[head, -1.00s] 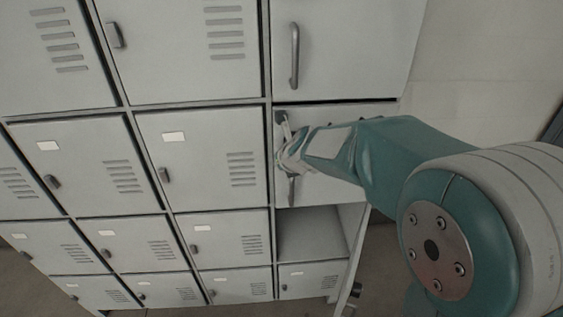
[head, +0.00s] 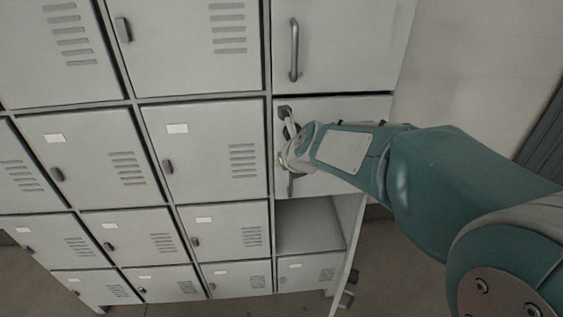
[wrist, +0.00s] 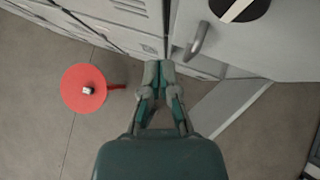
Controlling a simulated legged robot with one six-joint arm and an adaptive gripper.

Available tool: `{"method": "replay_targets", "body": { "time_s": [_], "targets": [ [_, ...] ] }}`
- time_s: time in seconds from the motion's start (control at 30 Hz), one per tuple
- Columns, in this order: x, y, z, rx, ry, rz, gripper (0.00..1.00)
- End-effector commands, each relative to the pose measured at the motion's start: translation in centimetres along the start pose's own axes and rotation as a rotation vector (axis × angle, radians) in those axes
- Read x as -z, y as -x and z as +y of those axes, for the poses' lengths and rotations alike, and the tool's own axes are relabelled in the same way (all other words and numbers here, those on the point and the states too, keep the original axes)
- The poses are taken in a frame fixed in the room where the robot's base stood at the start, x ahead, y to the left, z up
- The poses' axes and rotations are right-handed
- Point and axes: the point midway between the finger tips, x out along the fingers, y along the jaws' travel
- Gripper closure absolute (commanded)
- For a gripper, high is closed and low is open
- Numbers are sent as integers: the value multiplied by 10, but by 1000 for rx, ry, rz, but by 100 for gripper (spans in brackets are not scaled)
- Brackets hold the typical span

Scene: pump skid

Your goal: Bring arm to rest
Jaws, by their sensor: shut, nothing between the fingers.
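My gripper (head: 290,163) is at the locker front in the head view, beside the right column. In the wrist view my gripper (wrist: 159,66) has its two fingers together, shut and empty. A grey bar handle (wrist: 197,40) is just beyond and right of the fingertips; there appears to be a gap between them. In the head view my wrist partly covers the door behind it. A lever-like fitting (head: 287,118) shows just above my gripper. My arm reaches in from the right.
Grey lockers (head: 205,150) fill the left and centre. An open compartment (head: 308,228) lies below my gripper. An upper door has a vertical handle (head: 294,50). A red disc (wrist: 84,88) is left of the fingers, over the floor. A black knob (wrist: 240,6) is at upper right.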

Motion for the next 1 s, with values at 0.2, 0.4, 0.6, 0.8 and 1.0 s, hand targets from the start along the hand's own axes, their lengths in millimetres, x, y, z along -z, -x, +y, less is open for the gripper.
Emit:
{"method": "replay_targets", "body": {
  "time_s": [0.2, 0.4, 0.6, 0.8, 1.0],
  "targets": [
    [-2, 34, 8, 0, 1, -4, 100],
    [-1, 45, 11, 0, -1, -1, 100],
    [1, 51, 10, 4, 56, 4, 100],
    [22, 83, -1, 15, 427, 43, 100],
    [51, 118, -12, 13, 869, 104, 100]
  ]
}}
